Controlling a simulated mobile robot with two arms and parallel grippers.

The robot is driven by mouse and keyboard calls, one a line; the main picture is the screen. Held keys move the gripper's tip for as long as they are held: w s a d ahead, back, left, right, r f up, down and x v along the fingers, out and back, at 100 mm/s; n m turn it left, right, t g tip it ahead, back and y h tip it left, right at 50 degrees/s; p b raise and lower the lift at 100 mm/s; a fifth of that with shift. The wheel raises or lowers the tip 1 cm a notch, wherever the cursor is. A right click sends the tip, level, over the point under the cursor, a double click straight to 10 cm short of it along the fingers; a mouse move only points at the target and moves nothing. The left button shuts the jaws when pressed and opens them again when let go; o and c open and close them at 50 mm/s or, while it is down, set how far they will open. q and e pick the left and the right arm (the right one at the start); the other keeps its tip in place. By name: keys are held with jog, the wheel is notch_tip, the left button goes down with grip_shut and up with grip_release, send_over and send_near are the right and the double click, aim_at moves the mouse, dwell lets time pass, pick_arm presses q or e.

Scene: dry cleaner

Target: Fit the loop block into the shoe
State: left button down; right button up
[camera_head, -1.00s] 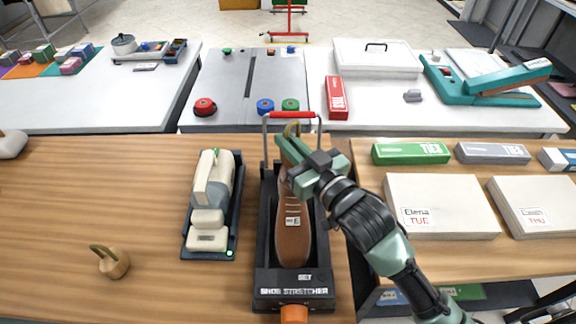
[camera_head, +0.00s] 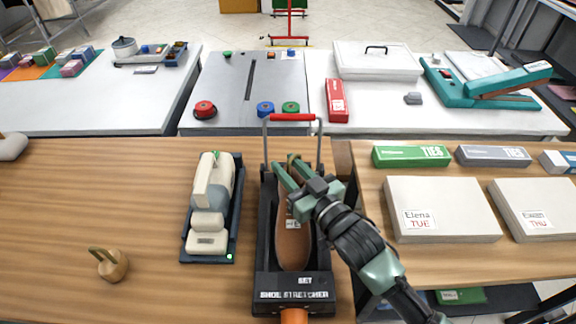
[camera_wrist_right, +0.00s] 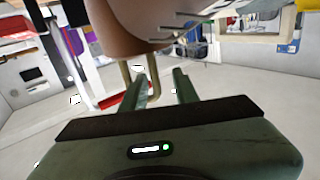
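The brown shoe (camera_head: 293,250) lies in the black shoe stretcher (camera_head: 290,281), its heel end away from me. A tan loop (camera_head: 293,157) stands up at the shoe's heel opening, and it also shows in the wrist view (camera_wrist_right: 127,75). My right gripper (camera_head: 285,165) is at the loop over the shoe's heel end. Its two fingers (camera_wrist_right: 160,75) are apart, one seemingly passing through the loop. Another wooden block with a loop (camera_head: 112,265) stands on the table at left. My left gripper is not in view.
A red-handled metal frame (camera_head: 292,117) rises behind the shoe. Boxes (camera_head: 440,210) lie on the right table. The wooden table around the left loop block is clear.

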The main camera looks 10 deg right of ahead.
jog(key=b+v, duration=0.1)
jog(key=v, duration=1.1)
jog(key=shift+b, duration=0.4)
